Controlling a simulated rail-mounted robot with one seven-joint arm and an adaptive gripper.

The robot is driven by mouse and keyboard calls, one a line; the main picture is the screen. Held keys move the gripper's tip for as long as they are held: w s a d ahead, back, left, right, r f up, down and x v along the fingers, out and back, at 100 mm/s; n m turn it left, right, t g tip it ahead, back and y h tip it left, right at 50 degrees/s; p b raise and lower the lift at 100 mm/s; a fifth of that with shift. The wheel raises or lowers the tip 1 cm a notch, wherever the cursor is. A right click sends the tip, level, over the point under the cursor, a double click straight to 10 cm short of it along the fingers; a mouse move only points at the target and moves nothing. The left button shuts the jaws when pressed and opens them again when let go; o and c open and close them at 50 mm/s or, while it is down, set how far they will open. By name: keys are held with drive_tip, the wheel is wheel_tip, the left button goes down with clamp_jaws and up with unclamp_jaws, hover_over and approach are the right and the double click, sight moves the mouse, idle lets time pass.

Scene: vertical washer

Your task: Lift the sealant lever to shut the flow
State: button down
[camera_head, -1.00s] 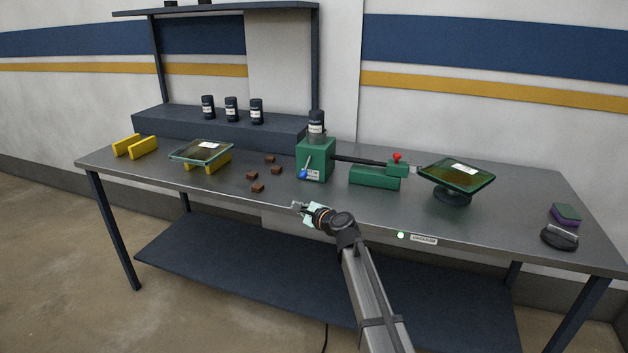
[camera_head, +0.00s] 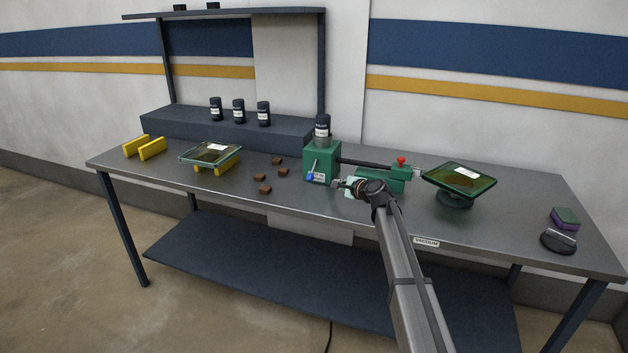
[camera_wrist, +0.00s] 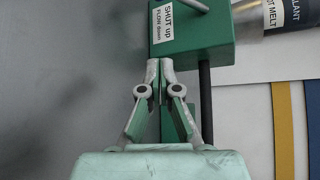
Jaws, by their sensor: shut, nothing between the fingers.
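The green sealant box (camera_head: 322,158) stands on the bench, with a dark sealant bottle (camera_head: 322,126) on top. Its lever, a thin metal rod with a blue knob (camera_head: 309,176), slants downward on the front face. In the wrist view, part of the lever rod (camera_wrist: 190,4) shows at the top edge; its knob is out of frame. A label (camera_wrist: 169,22) reads "SHUT up, FLOW down". My gripper (camera_head: 338,184) is just right of the knob and apart from it. In the wrist view, my gripper (camera_wrist: 160,68) is shut and empty, its tips near the box's label edge.
A green block (camera_head: 380,180) and a rod (camera_head: 365,163) lie right of the box, behind my gripper. A glass panel (camera_head: 460,179) rests on a dark stand farther right. Brown blocks (camera_head: 264,189) lie to the left.

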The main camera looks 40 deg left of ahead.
sight(313, 170)
drive_tip(key=p+x, duration=0.2)
drive_tip(key=x, duration=0.7)
drive_tip(key=shift+w+a, duration=0.25)
drive_tip(key=shift+a, duration=0.1)
drive_tip(key=s, duration=0.1)
drive_tip(key=s+r+p, duration=0.1)
drive_tip(key=s, duration=0.1)
drive_tip(key=shift+s+a+r+p, duration=0.1)
drive_tip(key=shift+a+r+p, duration=0.1)
drive_tip(key=shift+p, duration=0.1)
drive_tip(key=shift+s, duration=0.25)
drive_tip(key=shift+r+p, duration=0.2)
drive_tip(key=shift+p, duration=0.25)
